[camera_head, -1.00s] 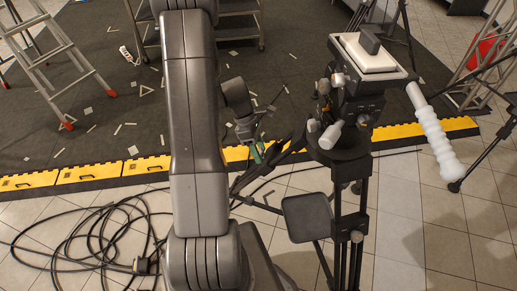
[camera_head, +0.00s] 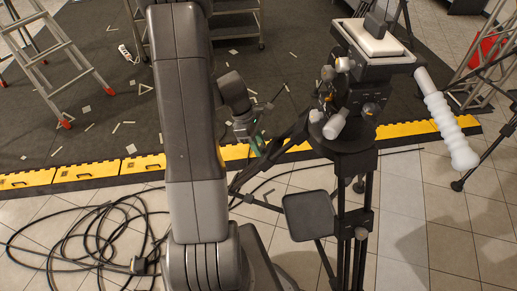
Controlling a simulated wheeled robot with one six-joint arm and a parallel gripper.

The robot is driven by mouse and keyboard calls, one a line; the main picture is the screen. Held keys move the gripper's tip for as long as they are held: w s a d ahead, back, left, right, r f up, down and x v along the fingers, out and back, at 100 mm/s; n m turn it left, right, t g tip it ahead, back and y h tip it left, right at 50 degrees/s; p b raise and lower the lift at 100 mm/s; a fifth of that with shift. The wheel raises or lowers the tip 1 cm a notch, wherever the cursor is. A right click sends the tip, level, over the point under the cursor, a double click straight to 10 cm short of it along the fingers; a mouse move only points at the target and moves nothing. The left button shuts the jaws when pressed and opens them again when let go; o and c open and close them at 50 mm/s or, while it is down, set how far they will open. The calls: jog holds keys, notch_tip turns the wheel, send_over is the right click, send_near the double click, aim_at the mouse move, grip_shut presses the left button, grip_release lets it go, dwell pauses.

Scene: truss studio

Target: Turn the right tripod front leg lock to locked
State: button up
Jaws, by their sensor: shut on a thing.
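The right tripod (camera_head: 345,165) is black and stands right of my arm, carrying a camera head with a white top plate (camera_head: 372,38) and a white ribbed handle (camera_head: 450,130). One of its dark legs (camera_head: 290,133) slopes down-left from the crown. My gripper (camera_head: 258,147), with a green patch by its fingers, is at this leg, beyond my arm. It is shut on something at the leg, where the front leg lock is. The fingertips and the lock are too small and dark to tell apart, so the lock's setting cannot be read.
A black cable coil (camera_head: 85,235) lies on the tiles at left. A yellow-edged ramp strip (camera_head: 90,173) borders the dark mat. A stepladder (camera_head: 62,55) stands back left. A lattice truss with something red (camera_head: 483,52) is at right. A flat dark tray (camera_head: 310,215) sits low on the tripod.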

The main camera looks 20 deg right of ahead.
jog(key=m+t+h+b, duration=0.1)
jog(key=b, duration=0.2)
jog(key=f+m+h+b, duration=0.1)
jog(key=b, duration=0.3)
jog(key=shift+s+a+m+t+b, duration=0.1)
jog(key=shift+a+m+t+b, duration=0.05)
jog(key=shift+m+t+b, duration=0.2)
jog(key=m+h+b, duration=0.1)
jog(key=b, duration=0.4)
jog(key=m+t+h+b, duration=0.1)
jog(key=m+b, duration=0.1)
jog(key=b, duration=0.2)
jog(key=shift+s+a+t+b, duration=0.1)
jog(key=shift+a+t+b, duration=0.15)
jog(key=shift+b, duration=0.15)
jog(key=m+h+b, duration=0.3)
jog(key=b, duration=0.6)
jog(key=shift+a+f+m+t, duration=0.1)
jog(key=shift+m+t, duration=0.15)
jog(key=shift+t, duration=0.15)
jog(key=m+h+b, duration=0.1)
jog(key=m+b, duration=0.1)
jog(key=b, duration=0.2)
jog(key=shift+s+r, duration=0.1)
jog(key=shift+r, duration=0.1)
jog(key=shift+h+b, duration=0.3)
jog(key=shift+b, duration=0.1)
jog(key=shift+r, duration=0.1)
jog(key=o, duration=1)
jog(key=shift+c, duration=0.2)
